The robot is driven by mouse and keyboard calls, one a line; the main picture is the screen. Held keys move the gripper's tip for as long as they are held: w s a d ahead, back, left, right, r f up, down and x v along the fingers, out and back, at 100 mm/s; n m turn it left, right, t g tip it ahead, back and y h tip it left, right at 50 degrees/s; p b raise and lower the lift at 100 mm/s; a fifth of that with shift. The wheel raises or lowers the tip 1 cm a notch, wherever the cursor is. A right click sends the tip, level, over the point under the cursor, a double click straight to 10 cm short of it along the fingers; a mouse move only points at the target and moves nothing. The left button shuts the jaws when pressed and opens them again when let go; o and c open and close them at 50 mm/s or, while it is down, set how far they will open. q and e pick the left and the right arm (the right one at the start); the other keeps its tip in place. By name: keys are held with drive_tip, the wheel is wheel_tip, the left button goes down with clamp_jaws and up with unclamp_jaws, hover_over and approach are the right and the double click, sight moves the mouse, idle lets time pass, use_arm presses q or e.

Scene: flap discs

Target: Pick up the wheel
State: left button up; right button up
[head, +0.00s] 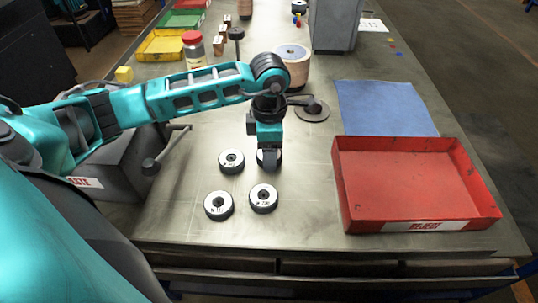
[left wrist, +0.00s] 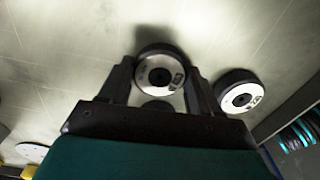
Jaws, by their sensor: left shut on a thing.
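Several dark-rimmed wheels with pale printed faces are on the grey bench. In the head view, one wheel (head: 231,160) is left of my left gripper (head: 268,165), and a front-left wheel (head: 218,205) and a front-right wheel (head: 263,198) lie nearer. My left gripper points down and is shut on another wheel, mostly hidden behind the fingers in the head view. In the left wrist view, this held wheel (left wrist: 160,76) sits between the two fingers, face toward the camera. A neighbouring wheel (left wrist: 237,92) lies to its right, apart. My right gripper is not in view.
A red reject tray (head: 414,226) stands at the right, with a blue mat (head: 385,107) behind it. A grey waste box (head: 119,166) is at the left. A wooden-looking spool (head: 292,65) stands beyond the gripper. Bare bench lies between wheels and tray.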

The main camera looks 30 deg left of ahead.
use_arm(q)
drive_tip(key=shift+c, duration=0.9)
drive_tip(key=shift+r, duration=0.15)
wheel_tip(320, 180, up, 20)
drive_tip(key=shift+p, duration=0.45)
drive_tip(key=o, duration=0.6)
drive_tip(key=c, duration=0.5)
drive_tip(key=shift+f, duration=0.2)
drive_tip(key=shift+c, duration=0.2)
